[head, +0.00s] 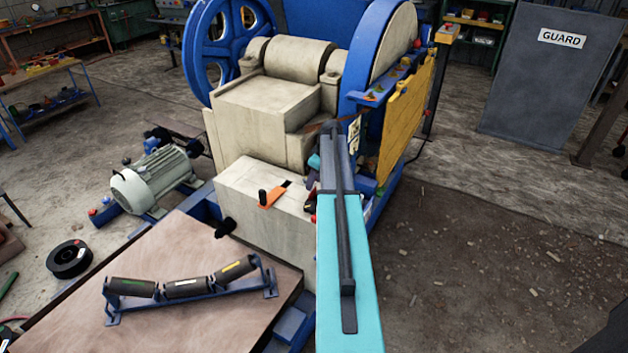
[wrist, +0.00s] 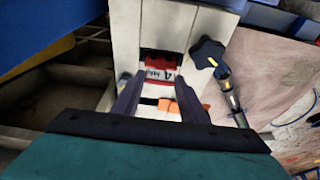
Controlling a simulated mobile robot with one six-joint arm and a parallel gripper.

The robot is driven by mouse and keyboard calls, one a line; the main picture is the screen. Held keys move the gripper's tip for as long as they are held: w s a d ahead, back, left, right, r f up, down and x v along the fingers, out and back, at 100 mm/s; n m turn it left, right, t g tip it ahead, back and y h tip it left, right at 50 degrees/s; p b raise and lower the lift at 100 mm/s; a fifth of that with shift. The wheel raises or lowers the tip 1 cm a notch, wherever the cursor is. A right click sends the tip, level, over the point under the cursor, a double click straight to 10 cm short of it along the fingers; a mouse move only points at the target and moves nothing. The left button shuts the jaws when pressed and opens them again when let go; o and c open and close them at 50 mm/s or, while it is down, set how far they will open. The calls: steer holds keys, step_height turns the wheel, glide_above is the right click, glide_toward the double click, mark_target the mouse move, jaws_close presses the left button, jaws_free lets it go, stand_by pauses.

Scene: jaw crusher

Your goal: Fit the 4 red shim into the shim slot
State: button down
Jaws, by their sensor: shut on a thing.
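In the wrist view a red shim (wrist: 160,83) with a white label, upside down with a 4 on it, sits between the two dark fingers of my gripper (wrist: 160,88). My gripper is shut on it. The shim lies at the mouth of a dark slot (wrist: 160,57) in the pale crusher block. How deep it sits in the slot I cannot tell. In the head view my arm covers most of the gripper and the slot.
An orange piece (head: 272,196) with a black knob lies on top of the pale block (head: 250,215). A brown table (head: 190,320) with a roller frame (head: 190,288) stands front left. A grey motor (head: 155,180) is at left.

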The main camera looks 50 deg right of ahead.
mark_target(313, 192)
steer(key=shift+f+b, duration=1.1)
steer(key=shift+f, duration=1.1)
stand_by(0.4)
steer(key=c, duration=1)
jaws_free()
steer(key=b+v, duration=0.2)
steer(key=v, duration=1.1)
steer(key=shift+r, duration=0.4)
